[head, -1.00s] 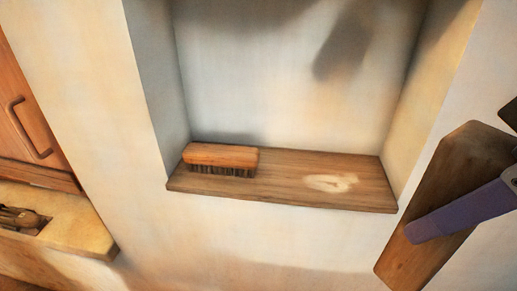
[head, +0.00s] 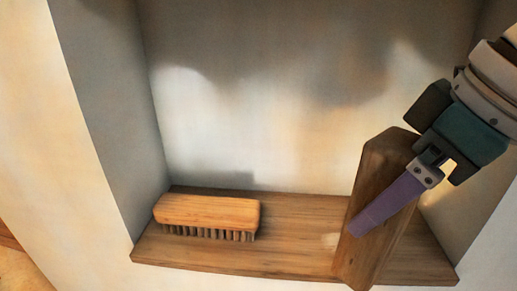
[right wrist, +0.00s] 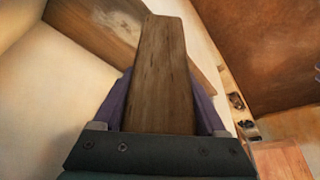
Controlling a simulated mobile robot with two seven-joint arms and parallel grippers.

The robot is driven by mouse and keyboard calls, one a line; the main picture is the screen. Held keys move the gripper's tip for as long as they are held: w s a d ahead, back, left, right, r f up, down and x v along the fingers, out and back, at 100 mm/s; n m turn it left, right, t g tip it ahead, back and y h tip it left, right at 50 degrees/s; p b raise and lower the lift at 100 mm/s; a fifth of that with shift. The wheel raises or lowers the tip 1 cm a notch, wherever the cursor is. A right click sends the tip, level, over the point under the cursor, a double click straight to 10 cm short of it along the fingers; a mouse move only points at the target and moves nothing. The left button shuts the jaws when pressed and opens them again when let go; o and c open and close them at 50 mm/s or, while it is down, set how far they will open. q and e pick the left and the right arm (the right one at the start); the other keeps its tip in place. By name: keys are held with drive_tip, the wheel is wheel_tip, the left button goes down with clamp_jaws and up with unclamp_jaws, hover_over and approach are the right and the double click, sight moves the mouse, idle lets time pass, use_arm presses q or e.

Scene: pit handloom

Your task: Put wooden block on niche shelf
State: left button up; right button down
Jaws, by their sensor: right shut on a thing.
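The wooden block (head: 378,170) is a long brown piece, upright and slightly tilted, in front of the right part of the niche shelf (head: 295,235) in the head view. My right gripper (head: 375,225) is shut on it, one purple finger across its near face. In the right wrist view the block (right wrist: 163,75) stands between both purple fingers (right wrist: 160,110). The block's lower end overlaps the shelf's front edge; I cannot tell whether it touches. The shelf is a brown wooden board at the bottom of the wall niche. My left gripper is not in view.
A wooden brush (head: 207,212) with dark bristles lies on the shelf's left part. The shelf between brush and block is bare. The niche's left side wall (head: 105,120) and back wall (head: 260,120) bound the space.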

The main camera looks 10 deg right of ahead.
drive_tip(key=w+a+f+p, duration=0.1)
drive_tip(key=w+a, duration=0.2)
drive_tip(key=w, duration=0.2)
drive_tip(key=w+a+f+p, duration=0.1)
drive_tip(key=w+a+f, duration=0.1)
drive_tip(key=w, duration=0.3)
drive_tip(key=shift+w+a+f, duration=0.25)
drive_tip(key=shift+w+a, duration=0.05)
drive_tip(key=shift+a, duration=0.15)
drive_tip(key=shift+f, duration=0.1)
unclamp_jaws()
drive_tip(key=v, duration=0.7)
drive_tip(key=shift+s+r, duration=0.15)
drive_tip(key=shift+r, duration=0.15)
